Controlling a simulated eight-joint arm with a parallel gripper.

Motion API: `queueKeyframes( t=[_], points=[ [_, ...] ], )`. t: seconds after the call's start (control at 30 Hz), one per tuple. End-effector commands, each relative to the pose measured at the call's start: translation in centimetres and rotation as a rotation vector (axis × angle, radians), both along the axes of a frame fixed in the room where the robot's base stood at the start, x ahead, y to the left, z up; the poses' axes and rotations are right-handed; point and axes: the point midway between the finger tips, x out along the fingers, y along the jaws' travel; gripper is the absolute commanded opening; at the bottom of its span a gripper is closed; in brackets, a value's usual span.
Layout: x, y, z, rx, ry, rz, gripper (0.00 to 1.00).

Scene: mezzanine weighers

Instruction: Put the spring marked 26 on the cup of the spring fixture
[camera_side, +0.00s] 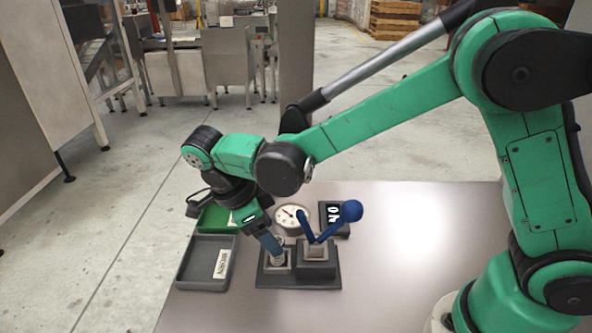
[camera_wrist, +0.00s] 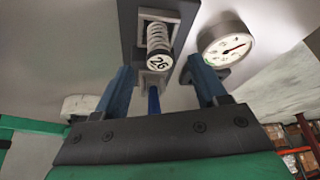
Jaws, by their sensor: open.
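The spring marked 26 (camera_wrist: 158,45) is a pale coil with a white end cap reading 26. It stands on the left part of the dark spring fixture (camera_side: 318,274), where the cup is; its seat is mostly hidden by the coil. The spring also shows in the side view (camera_side: 279,259), just below my fingers. My gripper (camera_side: 272,247) is open, its blue fingers pointing down at the spring. In the wrist view my gripper (camera_wrist: 160,66) has one finger on each side of the spring's marked end, with gaps between.
A blue lever with a ball knob (camera_side: 351,211) rises from the fixture's right block. Behind stand a round dial (camera_side: 292,216) and a dark display (camera_side: 335,217). A grey labelled tray (camera_side: 190,274) and a green tray (camera_side: 213,219) lie left. The table's right is clear.

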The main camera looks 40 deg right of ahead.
Motion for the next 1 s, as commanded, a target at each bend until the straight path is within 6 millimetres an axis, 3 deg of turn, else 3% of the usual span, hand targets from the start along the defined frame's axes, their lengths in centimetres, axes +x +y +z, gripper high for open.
queueKeyframes(
  t=[0.3, 0.5, 0.63, 0.77, 1.0],
  points=[
    [1.0, 2.1, 5.5, 0.0, 0.001, 0.002, 0.65],
    [1.3, 2.7, 7.2, 0.002, 0.001, 0.002, 0.65],
    [1.2, 2.1, 7.8, 0.038, 0.006, 0.073, 0.65],
    [0.7, -0.2, 8.6, 0.149, 0.002, 0.328, 0.65],
    [-1.7, -5.4, 9.0, 0.244, -0.104, 1.089, 0.65]
  ],
)
